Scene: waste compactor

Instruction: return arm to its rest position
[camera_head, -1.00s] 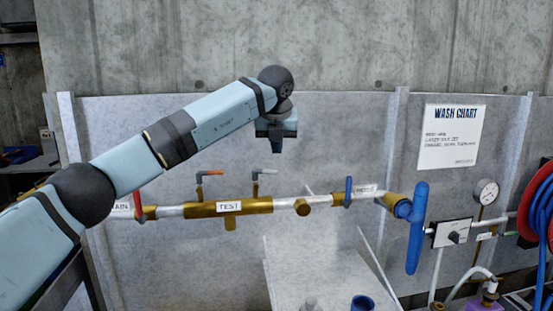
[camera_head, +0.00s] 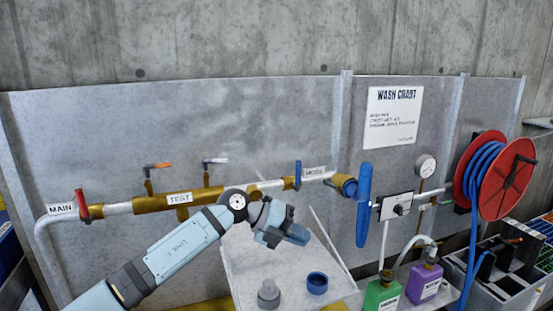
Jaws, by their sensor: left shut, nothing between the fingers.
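My left arm comes in from the lower left of the head view, blue-grey with dark joints. Its gripper (camera_head: 297,236) is in front of the pipe run, above the back of a pale shelf (camera_head: 252,265). The gripper is shut with nothing in it, and it appears apart from the pipe and the shelf. The arm hides part of the brass pipe (camera_head: 155,203) right of the TEST label. My right gripper is out of view.
A blue cap (camera_head: 317,282) and a grey fitting (camera_head: 268,294) stand on the shelf. Valve levers, a blue spray handle (camera_head: 364,205), a gauge (camera_head: 425,167) and a red hose reel (camera_head: 493,176) line the panel. Green (camera_head: 383,294) and purple (camera_head: 424,283) bottles stand lower right. The upper wall is clear.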

